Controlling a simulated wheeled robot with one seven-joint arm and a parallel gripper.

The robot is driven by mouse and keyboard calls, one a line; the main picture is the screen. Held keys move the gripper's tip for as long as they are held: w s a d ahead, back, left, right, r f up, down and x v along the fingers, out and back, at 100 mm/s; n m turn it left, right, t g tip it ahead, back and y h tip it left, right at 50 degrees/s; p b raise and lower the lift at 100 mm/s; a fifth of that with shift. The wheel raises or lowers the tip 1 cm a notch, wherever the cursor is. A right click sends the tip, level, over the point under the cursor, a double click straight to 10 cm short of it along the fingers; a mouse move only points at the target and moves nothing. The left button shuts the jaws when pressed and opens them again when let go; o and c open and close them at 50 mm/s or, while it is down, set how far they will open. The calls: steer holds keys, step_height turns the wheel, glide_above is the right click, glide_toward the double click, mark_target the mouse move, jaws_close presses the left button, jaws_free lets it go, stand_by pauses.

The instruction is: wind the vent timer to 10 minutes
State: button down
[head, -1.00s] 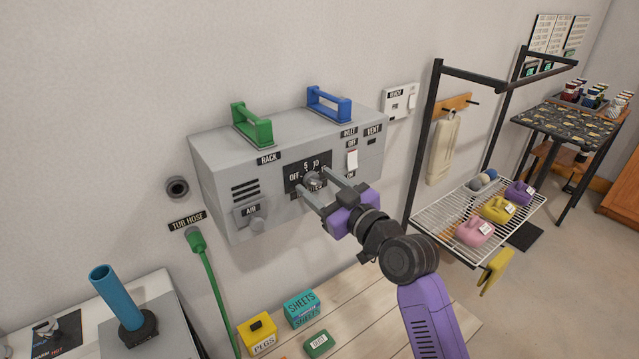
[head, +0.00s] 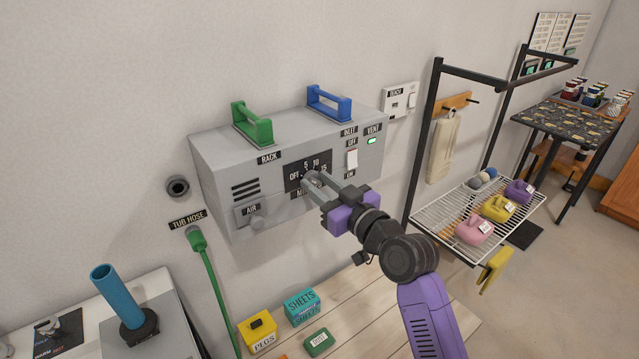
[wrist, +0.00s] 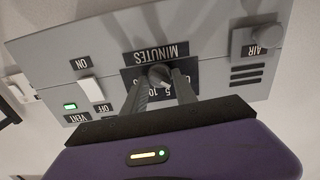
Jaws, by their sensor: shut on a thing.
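The timer is a black dial plate (head: 294,170) on the front of a grey wall box, marked OFF, 5, 10, 15 and MINUTES. In the head view the fingers cover most of the knob and part of the lettering. I cannot tell which mark the knob points to. The VENT light (head: 372,141) on the box is lit green; it also shows in the wrist view (wrist: 70,106).
A white rocker switch (head: 351,159) marked OFF and ON sits right of the dial. An AIR knob (head: 257,223) is at the box's lower left. Green (head: 252,126) and blue (head: 329,104) handles stand on top. A wire rack (head: 450,222) stands to the right.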

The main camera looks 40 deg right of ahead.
steer(key=m+p, duration=0.1)
steer(key=m, duration=0.3)
steer(key=shift+m, duration=0.3)
steer(key=m+p, duration=0.2)
steer(key=m, duration=0.1)
steer(key=shift+m, duration=0.3)
steer(key=m+p, duration=0.2)
steer(key=m, duration=0.2)
steer(key=shift+d, duration=0.1)
steer(key=shift+f+m+p, duration=0.15)
steer(key=shift+m+p, duration=0.75)
steer(key=shift+m, duration=0.8)
steer(key=shift+d, duration=0.1)
steer(key=c, duration=1)
jaws_free()
